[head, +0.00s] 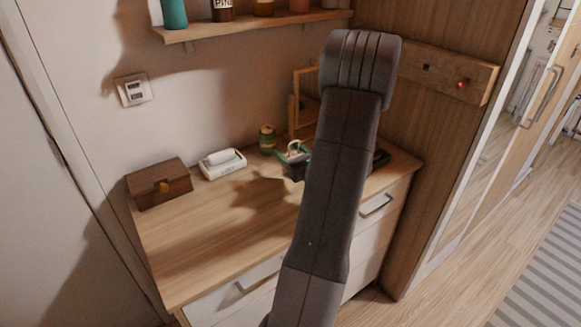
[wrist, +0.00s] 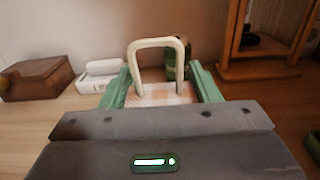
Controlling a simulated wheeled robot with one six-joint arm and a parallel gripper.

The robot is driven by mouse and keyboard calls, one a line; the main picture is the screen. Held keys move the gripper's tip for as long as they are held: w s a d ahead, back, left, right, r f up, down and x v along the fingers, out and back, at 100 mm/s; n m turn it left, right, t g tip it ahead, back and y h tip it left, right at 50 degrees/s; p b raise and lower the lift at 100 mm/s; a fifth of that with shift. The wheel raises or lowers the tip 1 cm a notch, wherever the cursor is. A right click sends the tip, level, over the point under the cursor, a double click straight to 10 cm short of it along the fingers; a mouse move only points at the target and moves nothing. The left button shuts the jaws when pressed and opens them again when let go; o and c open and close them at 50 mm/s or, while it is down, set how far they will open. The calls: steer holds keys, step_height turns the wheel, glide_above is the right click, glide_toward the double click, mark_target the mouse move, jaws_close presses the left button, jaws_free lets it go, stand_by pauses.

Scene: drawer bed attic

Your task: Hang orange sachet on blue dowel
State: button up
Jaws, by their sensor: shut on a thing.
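My gripper (wrist: 162,92) has green fingers, which are shut on the sachet (wrist: 160,96), a pale orange patterned body with a stiff cream loop upright above it. In the head view my gripper (head: 293,155) is over the back of the dresser top, partly behind my arm. The cream loop shows there too. A wooden peg board (head: 445,75) is on the wood panel at the right, with a red-tipped peg (head: 463,84) and a dark peg or hole (head: 427,67). I cannot make out a blue dowel; my arm covers the board's left end.
On the dresser top (head: 200,240) stand a brown wooden box (head: 158,184), a white device (head: 222,163) and a green jar (head: 267,139). A wooden frame (head: 293,112) stands behind my gripper. A shelf (head: 250,25) with containers is above. The dresser's front left is clear.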

steer(key=shift+f, duration=2.15)
steer(key=shift+f, duration=0.1)
steer(key=shift+f+b, duration=0.15)
steer(key=shift+b, duration=0.15)
steer(key=o, duration=1.1)
steer(key=shift+c, duration=0.2)
steer(key=shift+r+p, duration=0.2)
steer(key=shift+p, duration=0.3)
steer(key=b+v, duration=0.3)
steer(key=v, duration=1.1)
steer(key=shift+a+f, duration=0.1)
